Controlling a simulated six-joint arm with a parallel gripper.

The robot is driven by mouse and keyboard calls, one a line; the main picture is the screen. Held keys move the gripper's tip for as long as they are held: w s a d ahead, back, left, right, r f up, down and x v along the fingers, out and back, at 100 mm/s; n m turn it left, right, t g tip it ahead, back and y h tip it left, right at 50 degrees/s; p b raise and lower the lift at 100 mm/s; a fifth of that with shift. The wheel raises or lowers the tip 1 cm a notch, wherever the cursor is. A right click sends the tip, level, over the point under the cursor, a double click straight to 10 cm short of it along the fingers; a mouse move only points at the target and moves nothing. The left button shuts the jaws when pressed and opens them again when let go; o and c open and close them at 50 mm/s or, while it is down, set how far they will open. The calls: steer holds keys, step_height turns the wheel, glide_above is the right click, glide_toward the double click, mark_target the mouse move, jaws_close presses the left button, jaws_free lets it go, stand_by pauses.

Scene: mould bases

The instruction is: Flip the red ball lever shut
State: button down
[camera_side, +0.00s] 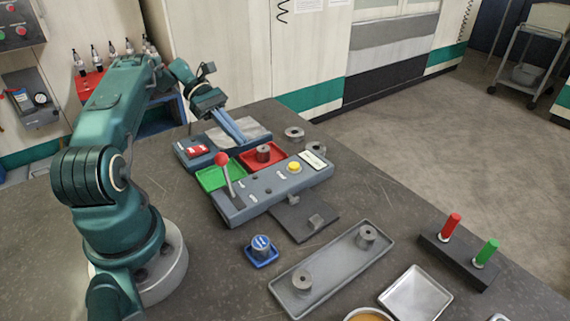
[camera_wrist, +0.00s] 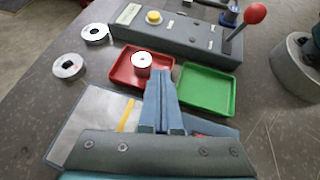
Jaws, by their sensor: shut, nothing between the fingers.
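The red ball lever (camera_side: 222,163) stands on the grey control box (camera_side: 280,184), at its left end in the side view. Its shaft is near upright with a slight lean, and the red ball is on top. In the wrist view the lever (camera_wrist: 255,14) is at the upper right. My gripper (camera_side: 240,138) is shut and empty. It is over the far side of the work, behind the red and green trays and apart from the lever. In the wrist view my gripper's fingers (camera_wrist: 162,128) are together, pointing toward the gap between the trays.
A green tray (camera_wrist: 208,92) and a red tray (camera_wrist: 128,78) holding a metal cylinder (camera_wrist: 141,63) lie between my gripper and the box. A yellow button (camera_side: 294,166) is on the box. Loose cylinders stand nearby. A grey tray (camera_side: 330,269) lies in front.

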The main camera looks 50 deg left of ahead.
steer(key=s+r+m+g+y, duration=0.1)
steer(key=s+r+m+y, duration=0.1)
steer(key=r, duration=0.5)
steer(key=s+r+m+g+y, duration=0.2)
steer(key=s+r+m+y, duration=0.1)
steer(key=r, duration=0.4)
steer(key=shift+s+r+g+y, duration=0.3)
steer(key=shift+s+y, duration=0.4)
steer(key=shift+s, duration=0.25)
steer(key=shift+f, duration=0.15)
glide_toward(228, 177)
steer(key=shift+a+f, duration=0.25)
steer(key=shift+f, duration=0.4)
steer(key=shift+a+f, duration=0.25)
steer(key=shift+f, duration=0.45)
steer(key=shift+a+f, duration=0.2)
steer(key=shift+f, duration=0.45)
